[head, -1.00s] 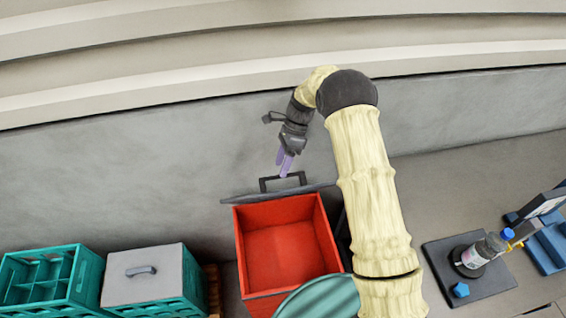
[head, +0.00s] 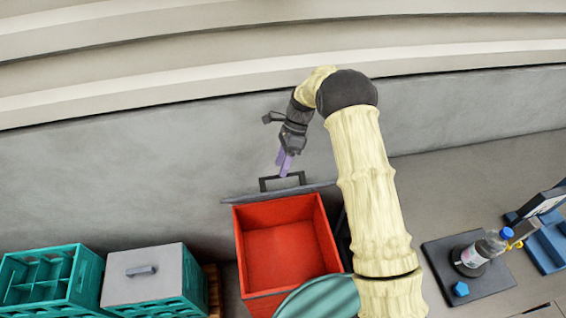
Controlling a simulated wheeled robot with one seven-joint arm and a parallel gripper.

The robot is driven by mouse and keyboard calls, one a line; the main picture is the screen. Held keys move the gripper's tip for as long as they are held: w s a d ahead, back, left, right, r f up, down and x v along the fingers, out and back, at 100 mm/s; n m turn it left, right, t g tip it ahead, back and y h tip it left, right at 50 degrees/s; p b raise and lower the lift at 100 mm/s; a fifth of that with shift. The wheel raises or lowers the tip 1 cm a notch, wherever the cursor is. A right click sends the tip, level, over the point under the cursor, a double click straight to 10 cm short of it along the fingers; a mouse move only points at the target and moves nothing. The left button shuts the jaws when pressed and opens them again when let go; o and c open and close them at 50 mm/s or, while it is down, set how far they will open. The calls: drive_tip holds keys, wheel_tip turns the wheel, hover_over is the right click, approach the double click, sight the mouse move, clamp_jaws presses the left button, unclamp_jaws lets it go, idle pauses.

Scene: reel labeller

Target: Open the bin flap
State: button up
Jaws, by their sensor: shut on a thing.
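The red bin (head: 282,250) stands open below my gripper, and its inside shows bare red walls and floor. The grey flap (head: 240,197) is at the bin's back edge, swung up and seen nearly edge-on. Its dark handle (head: 266,184) stands out at the far side. My gripper (head: 283,172), with purple fingers, is at the handle's top bar and shut on it. The fingers hide part of the bar.
Teal crates stand at the lower left, one open (head: 85,275) and one under a grey lid (head: 140,272). A round teal surface (head: 320,298) overlaps the bin's front right. A bottle (head: 485,250) stands on a dark plate at the right. A grey wall rises close behind the flap.

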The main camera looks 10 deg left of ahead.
drive_tip(key=shift+w+d+f, duration=0.15)
drive_tip(key=shift+w+f, duration=0.05)
drive_tip(key=shift+f, duration=0.1)
